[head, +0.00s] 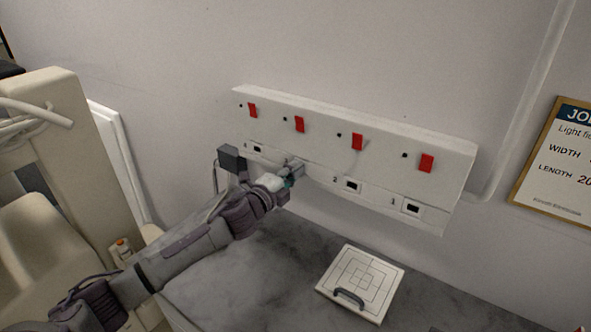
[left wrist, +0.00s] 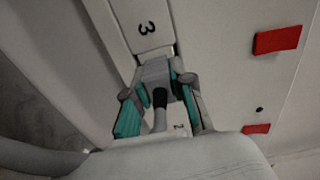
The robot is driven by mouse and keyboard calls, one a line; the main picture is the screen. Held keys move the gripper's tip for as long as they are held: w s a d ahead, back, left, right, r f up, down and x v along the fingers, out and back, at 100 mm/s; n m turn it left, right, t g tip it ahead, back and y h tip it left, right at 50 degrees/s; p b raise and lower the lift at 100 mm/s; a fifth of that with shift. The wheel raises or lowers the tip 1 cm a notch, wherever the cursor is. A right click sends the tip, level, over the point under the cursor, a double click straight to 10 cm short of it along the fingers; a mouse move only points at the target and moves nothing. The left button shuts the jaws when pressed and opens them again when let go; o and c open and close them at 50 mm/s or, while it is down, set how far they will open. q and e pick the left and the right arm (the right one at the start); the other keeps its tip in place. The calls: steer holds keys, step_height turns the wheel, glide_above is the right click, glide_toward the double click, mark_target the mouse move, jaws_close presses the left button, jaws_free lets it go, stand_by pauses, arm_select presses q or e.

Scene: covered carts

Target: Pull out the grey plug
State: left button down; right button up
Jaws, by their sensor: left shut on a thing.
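The grey plug (left wrist: 156,72) is between the fingers of my left gripper (left wrist: 158,92) in the left wrist view, with a black cable sleeve trailing from it. The plug's far end meets the white panel just below the label 3; I cannot tell how deep it sits. In the head view my left gripper (head: 291,177) is at the white socket panel (head: 320,125), left of the socket marked 2, and largely hides the plug. The gripper is shut on the plug. My right gripper is not in view.
The panel has several red switches (head: 357,142) and open sockets (head: 352,186) to the right. A white square board with a handle (head: 362,280) lies on the grey surface below. A sign (head: 556,160) hangs at right.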

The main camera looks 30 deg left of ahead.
arm_select(q)
steer(key=shift+s+f, duration=0.1)
steer(key=shift+s, duration=0.05)
steer(key=shift+s, duration=0.4)
steer(key=shift+s+a, duration=0.25)
steer(key=shift+s, duration=1)
steer(key=shift+s+a, duration=0.2)
steer(key=shift+s, duration=1)
